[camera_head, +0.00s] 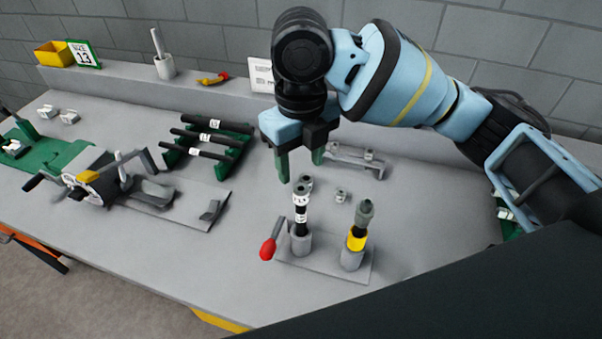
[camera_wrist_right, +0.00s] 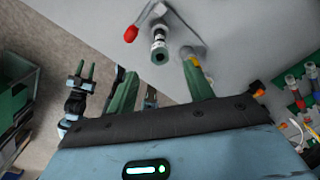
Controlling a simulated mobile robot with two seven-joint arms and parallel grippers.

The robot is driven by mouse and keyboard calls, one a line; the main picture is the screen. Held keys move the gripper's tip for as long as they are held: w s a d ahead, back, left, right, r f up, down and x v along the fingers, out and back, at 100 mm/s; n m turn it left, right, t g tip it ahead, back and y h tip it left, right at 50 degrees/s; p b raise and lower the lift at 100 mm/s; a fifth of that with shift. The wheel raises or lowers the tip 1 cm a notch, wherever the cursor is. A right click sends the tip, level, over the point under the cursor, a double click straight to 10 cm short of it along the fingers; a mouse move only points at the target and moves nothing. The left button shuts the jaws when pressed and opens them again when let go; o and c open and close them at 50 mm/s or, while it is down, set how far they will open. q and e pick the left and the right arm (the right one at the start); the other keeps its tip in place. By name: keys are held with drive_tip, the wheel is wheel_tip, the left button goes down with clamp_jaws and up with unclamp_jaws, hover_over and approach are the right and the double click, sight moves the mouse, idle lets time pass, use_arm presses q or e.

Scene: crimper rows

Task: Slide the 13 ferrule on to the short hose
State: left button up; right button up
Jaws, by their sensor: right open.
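My right gripper (camera_head: 299,170) is open and empty, fingers pointing down, above and behind a black hose (camera_head: 301,229) standing upright in a grey holder. That hose carries white labels and has a grey, ring-like end (camera_wrist_right: 160,57), facing the right wrist camera between the fingers. A grey cylindrical piece (camera_head: 306,182) shows just behind its top in the head view. A second upright piece with a yellow band (camera_head: 356,241) and grey top stands to the right. I cannot read which ferrule is size 13. My left gripper (camera_wrist_right: 85,70) shows in the right wrist view, fingers apart and empty.
A red-knobbed lever (camera_head: 268,249) stands beside the left holder. Small grey fittings (camera_head: 341,196) lie behind. A green rack (camera_head: 236,147) holds several black hoses. A sign (camera_head: 84,54) reads 13 beside a yellow bin (camera_head: 54,54).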

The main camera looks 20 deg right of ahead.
drive_tip(key=shift+r, duration=0.7)
idle(0.3)
